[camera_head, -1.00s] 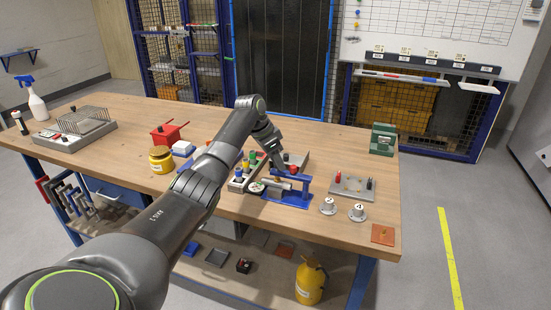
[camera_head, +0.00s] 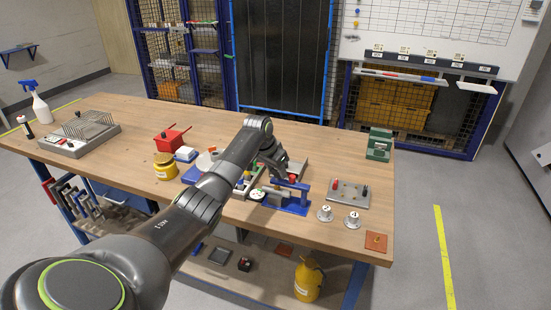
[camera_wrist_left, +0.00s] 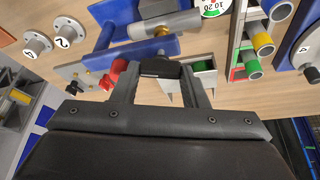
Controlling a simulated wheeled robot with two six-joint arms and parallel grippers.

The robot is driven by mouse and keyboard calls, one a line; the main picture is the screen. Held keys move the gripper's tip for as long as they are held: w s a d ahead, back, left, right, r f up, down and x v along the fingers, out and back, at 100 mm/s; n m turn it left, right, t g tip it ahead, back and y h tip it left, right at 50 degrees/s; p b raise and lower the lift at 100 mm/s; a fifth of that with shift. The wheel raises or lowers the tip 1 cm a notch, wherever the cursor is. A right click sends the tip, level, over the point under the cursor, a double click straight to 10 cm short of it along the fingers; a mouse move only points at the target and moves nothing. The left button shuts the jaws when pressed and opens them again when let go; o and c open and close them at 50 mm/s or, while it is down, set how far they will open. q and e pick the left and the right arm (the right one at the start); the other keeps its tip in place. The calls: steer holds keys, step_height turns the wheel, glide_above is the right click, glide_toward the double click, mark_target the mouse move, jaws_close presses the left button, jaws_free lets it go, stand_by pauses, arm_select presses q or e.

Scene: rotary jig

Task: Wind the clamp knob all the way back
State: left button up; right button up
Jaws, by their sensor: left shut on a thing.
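The blue clamp jig (camera_head: 291,207) stands near the front edge of the bench, with a pale metal cylinder through its frame. In the left wrist view its blue frame (camera_wrist_left: 150,47) and the metal cylinder (camera_wrist_left: 172,24) lie just beyond my fingers. My left gripper (camera_head: 284,172) reaches down onto the jig from behind. In the wrist view the left gripper (camera_wrist_left: 160,80) is shut on the clamp knob (camera_wrist_left: 160,69), a dark part between the fingertips. A red part (camera_head: 293,179) shows beside the gripper. The fingers hide much of the knob. My right gripper is out of view.
Two numbered metal knobs (camera_head: 325,213) and a plate with red and black posts (camera_head: 349,193) stand right of the jig. A tray with coloured cylinders (camera_wrist_left: 250,45) is close on the other side. A green box (camera_head: 379,143) stands at the right rear.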

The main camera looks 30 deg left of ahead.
arm_select(q)
steer(key=n+p, duration=0.2)
steer(key=shift+d+r+y+p, duration=0.1)
steer(key=shift+r+y+p, duration=0.2)
steer(key=shift+y+p, duration=0.1)
steer(key=shift+w+f+n+y+p, duration=0.15)
steer(key=shift+n+y+p, duration=0.25)
steer(key=shift+n+p, duration=0.6)
steer(key=shift+n, duration=0.3)
steer(key=o, duration=1)
steer(key=shift+f, duration=0.1)
steer(key=shift+c, duration=0.2)
